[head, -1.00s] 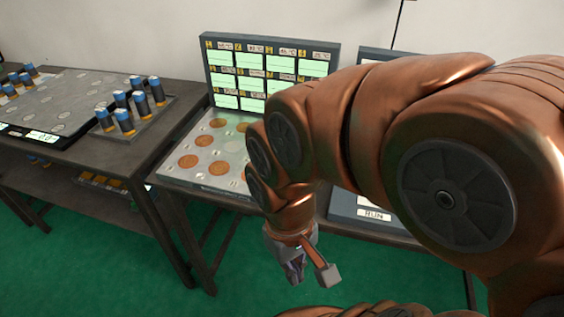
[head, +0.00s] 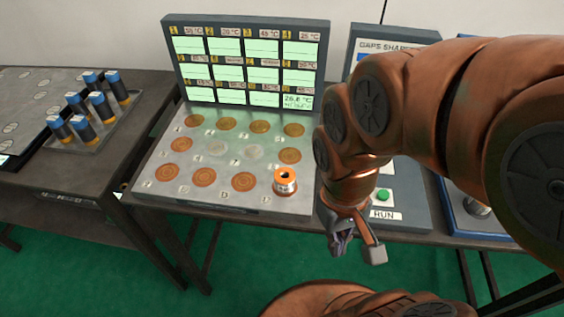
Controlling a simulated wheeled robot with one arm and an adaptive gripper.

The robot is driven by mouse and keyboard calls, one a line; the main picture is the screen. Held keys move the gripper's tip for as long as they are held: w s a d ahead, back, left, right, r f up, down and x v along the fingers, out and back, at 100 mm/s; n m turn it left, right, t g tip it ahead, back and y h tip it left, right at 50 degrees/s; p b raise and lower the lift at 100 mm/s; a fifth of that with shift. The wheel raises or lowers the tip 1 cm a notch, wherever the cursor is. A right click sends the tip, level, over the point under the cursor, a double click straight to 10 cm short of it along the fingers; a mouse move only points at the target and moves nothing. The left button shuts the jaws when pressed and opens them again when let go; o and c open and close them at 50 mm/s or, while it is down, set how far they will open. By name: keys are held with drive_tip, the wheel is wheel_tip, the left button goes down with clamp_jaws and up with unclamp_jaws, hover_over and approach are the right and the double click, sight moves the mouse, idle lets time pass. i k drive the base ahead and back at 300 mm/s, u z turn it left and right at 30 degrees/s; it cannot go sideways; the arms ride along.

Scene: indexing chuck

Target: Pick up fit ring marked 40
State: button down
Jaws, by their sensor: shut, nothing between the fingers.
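I see no ring with a readable 40 mark. A small silver cylinder with an orange ring-shaped top (head: 285,180) stands upright on the front right spot of a metal plate (head: 208,133); any mark on it is too small to read. My gripper (head: 352,243) is shut and empty. It points down in front of the table's edge, to the right of and nearer than that cylinder. My arm hides part of the bench to the right.
A display panel (head: 248,62) stands behind the plate, with several copper discs on it. A box with a green button (head: 383,195) is right of it. Several blue-capped cylinders (head: 98,103) stand on the left table. Green floor (head: 140,262) is open in front.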

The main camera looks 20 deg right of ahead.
sight(284, 177)
drive_tip(key=z, duration=1.8)
drive_tip(key=k, duration=1.45)
drive_tip(key=u, duration=1.7)
